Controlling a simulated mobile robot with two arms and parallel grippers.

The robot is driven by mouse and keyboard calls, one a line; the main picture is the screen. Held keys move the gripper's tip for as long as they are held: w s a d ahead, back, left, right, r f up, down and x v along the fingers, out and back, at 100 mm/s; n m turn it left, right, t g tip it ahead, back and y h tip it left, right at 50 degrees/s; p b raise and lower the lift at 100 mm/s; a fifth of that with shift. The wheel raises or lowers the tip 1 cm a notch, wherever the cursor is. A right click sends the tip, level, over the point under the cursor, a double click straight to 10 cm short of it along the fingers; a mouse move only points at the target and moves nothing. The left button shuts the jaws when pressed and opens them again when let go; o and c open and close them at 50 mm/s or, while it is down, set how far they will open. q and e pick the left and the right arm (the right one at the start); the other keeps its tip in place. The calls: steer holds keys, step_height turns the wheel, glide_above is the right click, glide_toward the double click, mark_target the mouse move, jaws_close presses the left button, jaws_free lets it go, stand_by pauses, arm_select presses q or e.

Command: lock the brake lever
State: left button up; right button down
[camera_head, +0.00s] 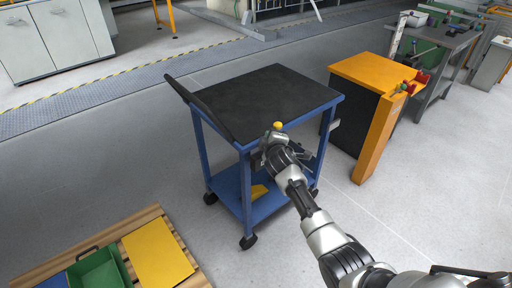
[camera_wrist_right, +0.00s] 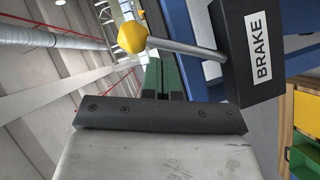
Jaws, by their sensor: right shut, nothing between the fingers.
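The brake lever is a grey rod (camera_wrist_right: 185,48) with a yellow ball knob (camera_wrist_right: 132,37), sticking out of a black box labelled BRAKE (camera_wrist_right: 250,45). In the head view the yellow knob (camera_head: 277,125) shows at the near edge of the blue cart (camera_head: 318,112), just beyond my right gripper (camera_head: 272,142). In the right wrist view my right gripper (camera_wrist_right: 164,70) is shut and empty, its green fingers side by side. Their tips lie at the rod, between knob and box. I cannot tell whether they touch it. My left gripper is not in view.
The cart has a dark top (camera_head: 265,95), a lower shelf and wheels. An orange-topped cabinet (camera_head: 375,72) stands close to its right. A wooden pallet (camera_head: 190,262) with a green crate (camera_head: 100,270) lies at front left. The floor left of the cart is clear.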

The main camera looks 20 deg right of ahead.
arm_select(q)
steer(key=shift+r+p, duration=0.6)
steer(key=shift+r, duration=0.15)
arm_select(e)
steer(key=shift+w+d, duration=0.2)
steer(key=shift+d, duration=0.35)
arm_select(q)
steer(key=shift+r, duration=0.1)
